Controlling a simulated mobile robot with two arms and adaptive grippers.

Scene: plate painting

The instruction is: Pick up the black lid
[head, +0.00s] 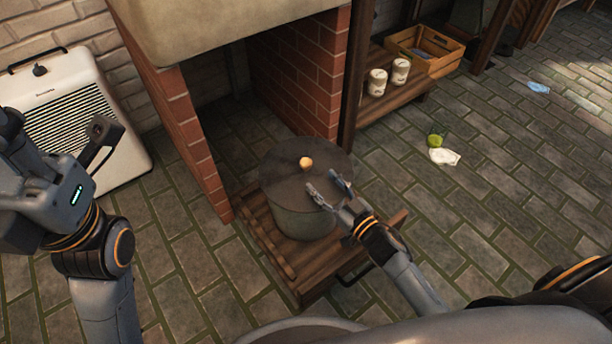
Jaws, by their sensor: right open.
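The black lid (283,172) is a dark round disc with a tan knob (306,163) at its middle. It lies on a grey-green pot (295,217) and covers the opening. The pot stands on a wooden slatted stand (262,247). My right gripper (325,188) is open and empty, with its fingers over the near right part of the lid, short of the knob. I cannot tell whether the fingers touch the lid. My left gripper (103,148) is at the far left, away from the pot; its jaws do not show clearly.
A brick alcove (302,70) stands behind the pot. A white heater (70,105) is at the left. A low shelf at the back holds two white cups (377,82) and a wooden crate (437,58). A green ball (435,140) and white cloth (444,157) lie on the floor.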

